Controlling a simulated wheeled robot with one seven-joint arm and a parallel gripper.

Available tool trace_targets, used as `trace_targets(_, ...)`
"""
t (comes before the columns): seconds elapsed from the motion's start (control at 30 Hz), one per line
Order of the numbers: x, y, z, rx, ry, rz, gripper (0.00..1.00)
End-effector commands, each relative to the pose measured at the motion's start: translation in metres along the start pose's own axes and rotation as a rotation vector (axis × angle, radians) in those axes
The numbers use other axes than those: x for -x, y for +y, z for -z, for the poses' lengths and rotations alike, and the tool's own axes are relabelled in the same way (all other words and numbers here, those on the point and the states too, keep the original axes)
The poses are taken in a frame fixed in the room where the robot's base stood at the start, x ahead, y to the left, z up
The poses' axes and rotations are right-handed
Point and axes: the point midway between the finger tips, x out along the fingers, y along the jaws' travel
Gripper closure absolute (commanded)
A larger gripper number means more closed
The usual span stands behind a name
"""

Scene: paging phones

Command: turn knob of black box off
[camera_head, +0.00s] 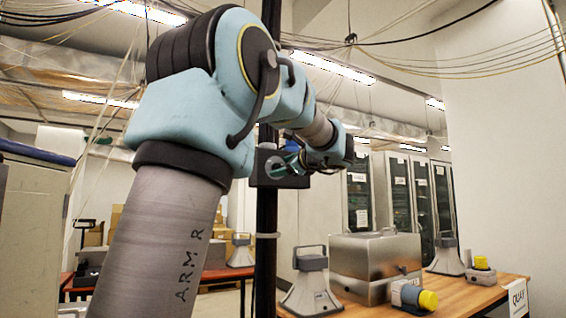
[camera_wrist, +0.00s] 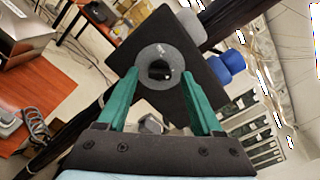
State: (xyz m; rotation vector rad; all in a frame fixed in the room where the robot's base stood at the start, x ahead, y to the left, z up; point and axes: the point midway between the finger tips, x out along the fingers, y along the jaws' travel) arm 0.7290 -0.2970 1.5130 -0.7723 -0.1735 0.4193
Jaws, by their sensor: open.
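The black box (camera_head: 262,178) is fixed to a tall dark pole near the middle of the head view. In the wrist view the black box (camera_wrist: 140,42) fills the upper middle as a dark tilted square. Its round grey knob (camera_wrist: 148,57), with a dark centre, faces the wrist camera. My gripper (camera_wrist: 160,74) is open, with one teal finger on each side of the knob. I cannot tell whether the fingers touch it. In the head view my gripper (camera_head: 287,163) reaches the box from the right, and the knob is mostly hidden there.
The dark pole (camera_head: 266,270) stands upright below the box. A wooden table (camera_head: 466,301) at the right holds a metal case (camera_head: 366,262), grey devices and a yellow-capped device (camera_head: 427,300). Cabinets (camera_head: 402,190) stand behind. Cables hang overhead.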

Motion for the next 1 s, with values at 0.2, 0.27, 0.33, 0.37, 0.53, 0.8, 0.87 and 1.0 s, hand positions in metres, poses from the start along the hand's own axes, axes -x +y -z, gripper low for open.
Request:
trace_targets(0.2, -0.0032, 0.0003, 0.0002, 0.001, 0.0, 0.0, 0.32)
trace_targets(0.27, -0.0031, 0.0003, 0.0002, 0.0, 0.0, 0.0, 0.32)
trace_targets(0.33, -0.003, 0.0003, 0.0003, 0.0, 0.0, 0.0, 0.35)
trace_targets(0.37, -0.003, 0.0003, 0.0003, 0.0, 0.0, 0.0, 0.38)
trace_targets(0.53, -0.0028, 0.0003, 0.0003, 0.0, 0.0, 0.0, 0.57)
trace_targets(0.8, -0.0028, 0.0004, 0.0004, 0.0, 0.0, 0.0, 0.88)
trace_targets(0.87, -0.0028, 0.0004, 0.0004, 0.0, 0.0, 0.0, 0.94)
trace_targets(1.0, -0.0028, 0.0005, 0.0004, 0.0, 0.0, -0.001, 1.0)
